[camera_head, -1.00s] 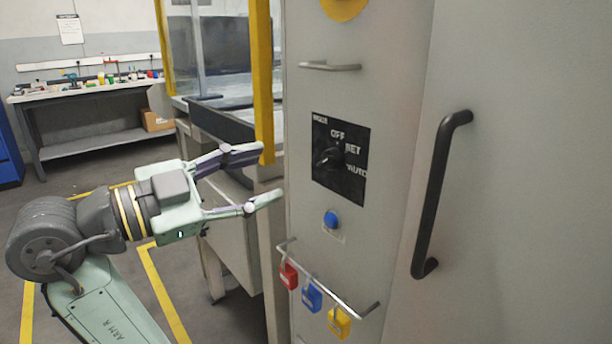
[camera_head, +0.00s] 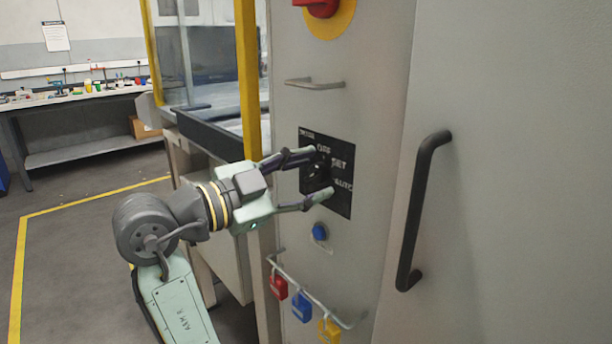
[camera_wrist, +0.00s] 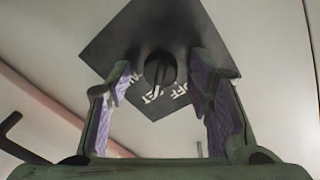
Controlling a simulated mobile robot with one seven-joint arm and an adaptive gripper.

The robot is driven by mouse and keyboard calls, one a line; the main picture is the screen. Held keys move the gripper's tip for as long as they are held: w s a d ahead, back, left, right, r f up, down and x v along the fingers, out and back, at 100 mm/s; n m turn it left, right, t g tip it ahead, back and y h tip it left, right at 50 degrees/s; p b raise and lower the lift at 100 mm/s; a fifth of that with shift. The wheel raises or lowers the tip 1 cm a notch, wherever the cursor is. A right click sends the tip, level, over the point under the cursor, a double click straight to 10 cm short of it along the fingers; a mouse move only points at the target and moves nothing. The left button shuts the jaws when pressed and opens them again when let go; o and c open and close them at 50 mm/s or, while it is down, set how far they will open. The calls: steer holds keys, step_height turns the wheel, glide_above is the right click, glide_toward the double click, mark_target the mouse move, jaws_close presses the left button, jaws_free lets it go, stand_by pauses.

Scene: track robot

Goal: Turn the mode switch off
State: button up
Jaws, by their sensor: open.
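The mode switch is a round black knob (camera_head: 317,173) on a dark square plate (camera_head: 341,203) on the grey cabinet front. The plate carries the words OFF, SET and AUTO. My gripper (camera_head: 325,173) is open in front of the plate, one finger above the knob and one below it. In the wrist view the knob (camera_wrist: 160,70) lies between my two fingers, with gaps on both sides. How far the fingertips reach around it is unclear.
A red rotary handle on a yellow disc (camera_head: 342,22) and a small metal handle (camera_head: 314,84) are above the plate. A blue button (camera_head: 320,231) and a rail with red, blue and yellow padlocks (camera_head: 302,306) are below. A long black door handle (camera_head: 420,210) stands to the right.

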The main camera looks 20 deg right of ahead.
steer(key=shift+c, duration=0.2)
jaws_close()
stand_by(0.3)
steer(key=shift+n, duration=0.5)
steer(key=n+p, duration=0.1)
steer(key=n, duration=0.2)
steer(key=shift+n, duration=0.4)
steer(key=n+p, duration=0.1)
steer(key=n, duration=0.4)
steer(key=shift+p, duration=0.4)
steer(key=shift+n, duration=0.3)
steer(key=shift+o, duration=0.2)
jaws_free()
